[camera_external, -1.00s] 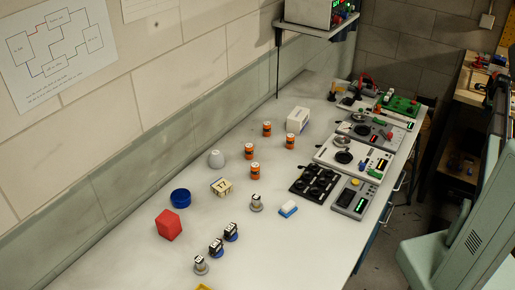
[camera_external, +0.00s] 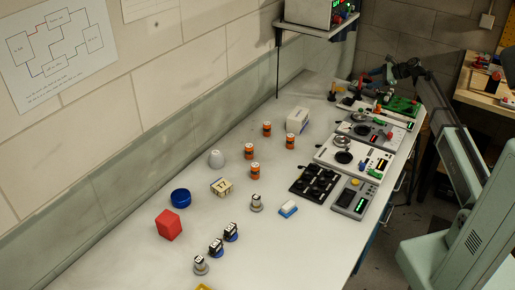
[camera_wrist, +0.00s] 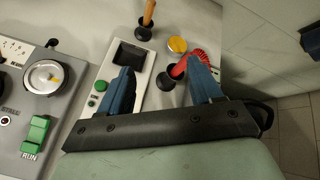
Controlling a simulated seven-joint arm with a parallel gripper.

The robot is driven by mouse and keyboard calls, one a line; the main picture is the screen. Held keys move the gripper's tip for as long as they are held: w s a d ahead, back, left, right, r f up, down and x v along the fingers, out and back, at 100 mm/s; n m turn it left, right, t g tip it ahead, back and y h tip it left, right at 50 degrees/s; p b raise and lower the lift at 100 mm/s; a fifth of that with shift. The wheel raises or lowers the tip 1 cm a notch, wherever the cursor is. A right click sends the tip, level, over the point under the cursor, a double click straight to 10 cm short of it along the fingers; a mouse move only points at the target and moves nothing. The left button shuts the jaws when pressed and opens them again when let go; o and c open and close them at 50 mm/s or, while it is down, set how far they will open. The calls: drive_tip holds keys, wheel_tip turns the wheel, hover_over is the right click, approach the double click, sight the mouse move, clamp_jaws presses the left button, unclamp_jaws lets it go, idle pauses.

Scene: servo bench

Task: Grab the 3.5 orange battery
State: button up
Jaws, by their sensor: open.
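Several small orange batteries with dark bands stand upright on the white bench: a back one (camera_external: 267,129), a right one (camera_external: 290,141), a left one (camera_external: 249,152) and a front one (camera_external: 255,170). Their markings are too small to read, so I cannot tell which is 3.5. My gripper (camera_wrist: 163,76) is open and empty, its blue fingers spread above a control panel at the far end of the bench. In the external view my gripper (camera_external: 388,74) is small, well to the right of and behind the batteries. No battery shows in the wrist view.
A white box (camera_external: 297,118) stands behind the right battery, and a pale dome (camera_external: 216,158) is left of the batteries. Control panels (camera_external: 352,156) line the bench's right side. A black socket tray (camera_external: 314,182) lies in front. A shelf (camera_external: 318,27) hangs above the back.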

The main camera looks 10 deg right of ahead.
drive_tip(key=s+a+n+g, duration=0.1)
drive_tip(key=s+a+n, duration=0.25)
drive_tip(key=a, duration=0.65)
drive_tip(key=s+a+n+g, duration=0.2)
drive_tip(key=a+n, duration=0.2)
drive_tip(key=a, duration=0.7)
drive_tip(key=n+g+h, duration=0.2)
drive_tip(key=n+h, duration=0.3)
drive_tip(key=n, duration=1.8)
approach(258, 166)
drive_tip(key=shift+x, duration=6.3)
drive_tip(key=shift+w, duration=0.1)
drive_tip(key=shift+c, duration=0.2)
drive_tip(key=c, duration=1.1)
